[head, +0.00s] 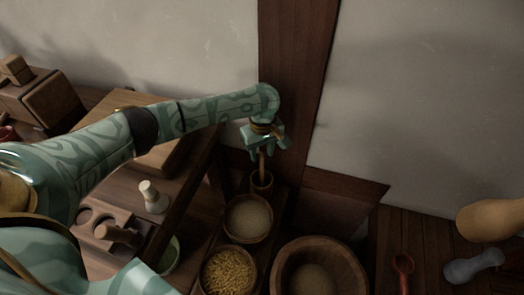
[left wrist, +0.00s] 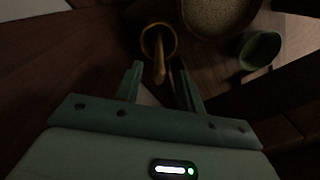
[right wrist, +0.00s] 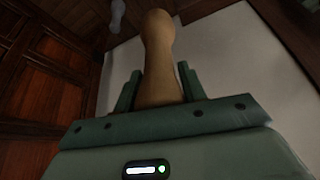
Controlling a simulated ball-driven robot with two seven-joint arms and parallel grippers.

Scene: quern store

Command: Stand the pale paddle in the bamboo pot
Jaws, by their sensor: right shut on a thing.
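A tan wooden stick-like piece, which I take for the pale paddle (head: 262,163), stands in the small bamboo pot (head: 262,184). In the left wrist view the paddle (left wrist: 159,68) rises out of the round mouth of the pot (left wrist: 147,40); its lower end is hidden inside. My left gripper (head: 263,146) is just above the pot. Its fingers (left wrist: 160,82) are apart on either side of the paddle's top, with gaps showing. My right gripper (right wrist: 160,85) is shut on a tan gourd-shaped thing (right wrist: 159,50), and is outside the head view.
A bowl of grain (head: 248,218) stands close in front of the pot, with a bowl of yellow strands (head: 228,271) and a large wooden bowl (head: 318,255) nearer. A dark post (head: 295,75) and wall stand behind. A red spoon (head: 403,272) and grey object (head: 473,266) lie at right.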

